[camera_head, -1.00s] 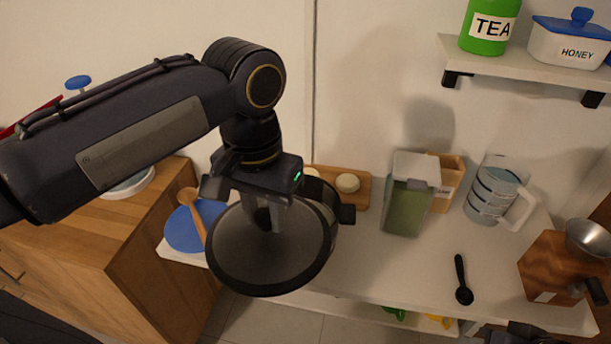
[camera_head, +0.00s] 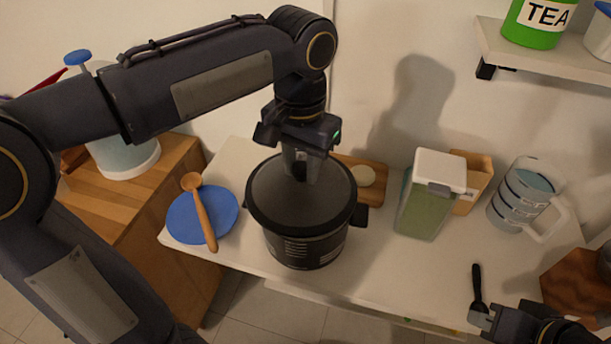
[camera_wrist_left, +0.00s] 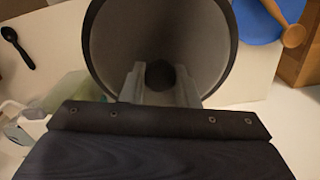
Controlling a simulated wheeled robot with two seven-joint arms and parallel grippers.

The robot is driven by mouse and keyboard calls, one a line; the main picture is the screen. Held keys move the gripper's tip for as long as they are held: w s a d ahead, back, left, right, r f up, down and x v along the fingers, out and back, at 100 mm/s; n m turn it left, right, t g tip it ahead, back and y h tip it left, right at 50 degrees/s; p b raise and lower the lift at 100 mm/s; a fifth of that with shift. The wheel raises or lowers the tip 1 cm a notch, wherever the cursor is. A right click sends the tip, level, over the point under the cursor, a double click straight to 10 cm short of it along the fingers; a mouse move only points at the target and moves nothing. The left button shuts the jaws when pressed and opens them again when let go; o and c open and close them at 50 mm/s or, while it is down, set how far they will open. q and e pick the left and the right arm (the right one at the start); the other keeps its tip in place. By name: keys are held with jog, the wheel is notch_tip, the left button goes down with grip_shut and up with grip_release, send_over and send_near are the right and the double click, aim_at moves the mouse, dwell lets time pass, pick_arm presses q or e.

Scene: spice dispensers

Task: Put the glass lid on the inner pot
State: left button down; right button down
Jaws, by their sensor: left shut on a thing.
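The glass lid (camera_head: 270,195), dark grey with a black rim, lies roughly level over the mouth of a black ribbed pot (camera_head: 305,248). My left gripper (camera_head: 300,172) comes down from above and is shut on the lid's knob. In the left wrist view the lid (camera_wrist_left: 120,45) fills the top middle, with the two fingers (camera_wrist_left: 160,80) around its dark knob. The lid hides the pot's inside, so I cannot tell whether it touches the rim. My right gripper (camera_head: 484,317) is at the lower right, near a black spoon; its fingertips are too small to judge.
A blue plate (camera_head: 180,222) with a wooden spoon (camera_head: 204,220) is left of the pot. A wooden board (camera_head: 375,190) is behind it. A green-filled container (camera_head: 423,205) and a measuring jug (camera_head: 515,200) stand to the right. The black spoon (camera_head: 477,285) lies at the front right.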

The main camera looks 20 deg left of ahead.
pick_arm(q)
jog(key=shift+w+f, duration=0.5)
jog(key=shift+f, duration=0.05)
jog(key=f, duration=0.3)
jog(key=shift+w+d+f, duration=0.1)
jog(key=shift+w+f, duration=0.1)
jog(key=shift+w, duration=0.15)
jog(key=shift+f, duration=0.3)
jog(key=c, duration=1.1)
grip_release()
jog(key=shift+s+f, duration=0.15)
notch_tip(320, 180, up, 12)
jog(key=shift+r+p, duration=0.2)
jog(key=shift+p, duration=0.55)
jog(key=n+t+h, duration=0.2)
send_over(250, 204)
notch_tip(250, 204, down, 5)
jog(key=shift+f, duration=0.2)
jog(key=s+a+f+n+t+h, duration=0.1)
jog(key=s+f+n+t, duration=0.2)
jog(key=s+f, duration=0.6)
jog(key=shift+a+f+t+h, duration=0.3)
jog(key=shift+f+h, duration=0.1)
jog(key=shift+f, duration=0.4)
